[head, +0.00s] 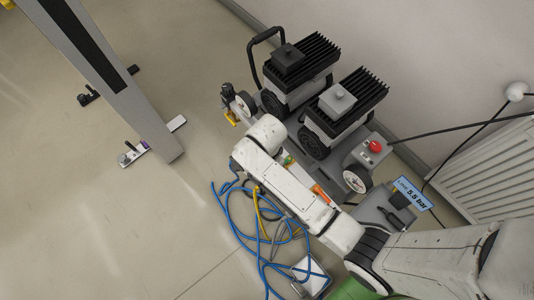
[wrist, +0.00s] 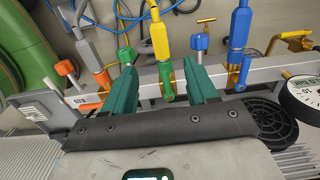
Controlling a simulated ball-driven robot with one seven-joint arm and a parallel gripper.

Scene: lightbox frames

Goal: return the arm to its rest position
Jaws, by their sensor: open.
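My white arm (head: 290,190) reaches from the lower right of the head view up and left, over a compressor unit. I cannot make out my gripper there. In the wrist view my gripper (wrist: 160,72) shows two teal fingers standing apart, with nothing held between them.
A gauge (wrist: 303,100) sits at right. Compressor motors (head: 345,100), a red knob (head: 375,146) and blue hoses (head: 235,230) crowd around the arm. A grey post (head: 110,75) stands upper left; floor between is mostly clear.

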